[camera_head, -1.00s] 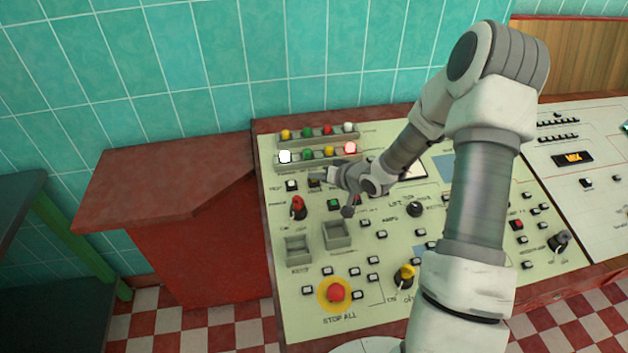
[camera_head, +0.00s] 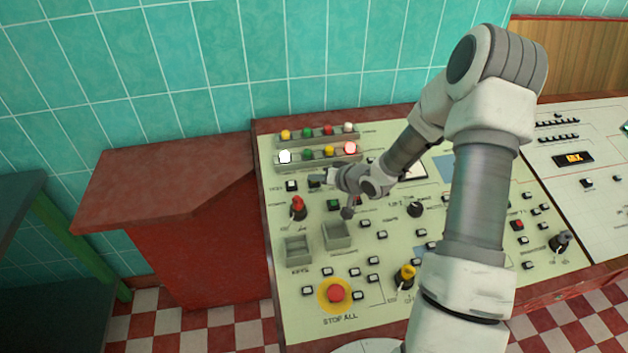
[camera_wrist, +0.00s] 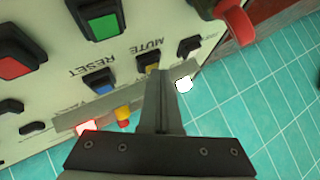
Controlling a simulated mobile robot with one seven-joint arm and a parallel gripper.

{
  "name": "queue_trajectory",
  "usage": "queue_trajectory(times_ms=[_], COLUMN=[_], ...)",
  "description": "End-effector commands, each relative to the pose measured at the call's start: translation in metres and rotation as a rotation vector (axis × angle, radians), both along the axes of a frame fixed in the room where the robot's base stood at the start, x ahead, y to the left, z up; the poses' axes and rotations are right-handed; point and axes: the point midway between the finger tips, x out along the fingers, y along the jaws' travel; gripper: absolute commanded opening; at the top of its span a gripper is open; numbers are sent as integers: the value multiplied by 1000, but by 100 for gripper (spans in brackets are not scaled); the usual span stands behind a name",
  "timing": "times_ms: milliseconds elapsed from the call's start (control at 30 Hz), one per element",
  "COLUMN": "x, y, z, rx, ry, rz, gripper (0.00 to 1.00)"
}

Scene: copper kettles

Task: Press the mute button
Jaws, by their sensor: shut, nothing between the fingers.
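The control panel (camera_head: 300,325) is pale with labelled buttons. In the wrist view the MUTE label stands by a black-framed yellow button (camera_wrist: 150,68). My gripper (camera_wrist: 161,74) is shut and empty, its fingertips overlapping the right part of that button in this view. Whether they touch it I cannot tell. In the head view my gripper (camera_head: 322,180) is over the panel's upper left, just below the lamp rows, and largely hides the mute button. A blue button (camera_wrist: 101,82) under the RESET label is beside it.
A green button (camera_wrist: 102,24) and a red knob (camera_wrist: 235,20) are close by. Two lamp rows (camera_head: 318,155) stand above the gripper. A red emergency button (camera_head: 336,293) is lower on the panel. Teal tiled wall rises behind.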

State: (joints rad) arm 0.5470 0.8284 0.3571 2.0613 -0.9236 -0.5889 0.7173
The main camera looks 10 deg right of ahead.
Motion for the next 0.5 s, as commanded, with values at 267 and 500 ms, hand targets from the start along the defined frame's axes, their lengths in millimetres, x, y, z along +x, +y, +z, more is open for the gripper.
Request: queue_trajectory(times_ms=[267,500], x=[-1,-3], y=[0,0], z=[5,16], rx=[0,0], ry=[1,1], rz=[0,0], gripper=[0,0])
